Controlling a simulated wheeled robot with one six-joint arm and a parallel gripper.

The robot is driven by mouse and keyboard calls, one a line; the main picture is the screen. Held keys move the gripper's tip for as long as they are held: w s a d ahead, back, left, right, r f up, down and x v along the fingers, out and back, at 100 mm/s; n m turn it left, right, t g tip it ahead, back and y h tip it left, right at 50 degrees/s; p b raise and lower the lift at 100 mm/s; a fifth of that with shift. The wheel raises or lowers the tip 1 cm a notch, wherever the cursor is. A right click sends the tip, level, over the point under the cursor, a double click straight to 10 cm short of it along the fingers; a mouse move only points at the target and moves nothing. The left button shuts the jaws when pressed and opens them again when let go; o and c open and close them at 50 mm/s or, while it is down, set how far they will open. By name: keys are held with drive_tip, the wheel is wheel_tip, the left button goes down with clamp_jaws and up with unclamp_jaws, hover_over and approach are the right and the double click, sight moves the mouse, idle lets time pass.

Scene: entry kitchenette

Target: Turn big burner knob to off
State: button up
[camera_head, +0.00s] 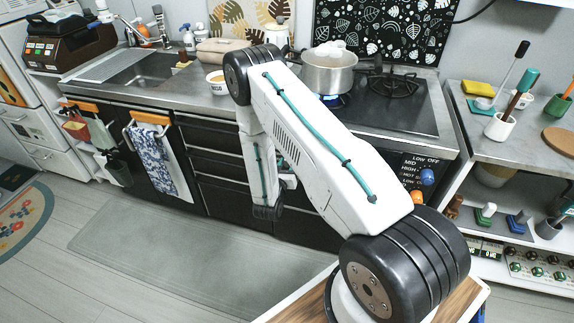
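The stove's black front panel (402,161) shows at the right of my arm, with printed words such as LOW, OFF, MID and HIGH. A blue knob (427,176) and an orange knob (417,197) stick out from it. Which one serves the big burner, and where each points, I cannot tell. A steel pot (328,75) with pale round things in it stands on the left burner, with a blue flame (333,100) below. The right burner (392,84) is bare. My arm crosses the middle and hides part of the stove front. My gripper's fingers are hidden behind it.
A grey counter (197,98) with a sink (150,70) runs left of the stove. A shelf unit (508,150) with cups and brushes stands close on the right. A towel (152,160) hangs on the cabinet front. The grey floor mat (170,245) is clear.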

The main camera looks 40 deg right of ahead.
drive_tip(key=shift+s+m, duration=0.1)
drive_tip(key=shift+m, duration=2.8)
drive_tip(key=o, duration=1)
drive_tip(key=shift+a, duration=0.1)
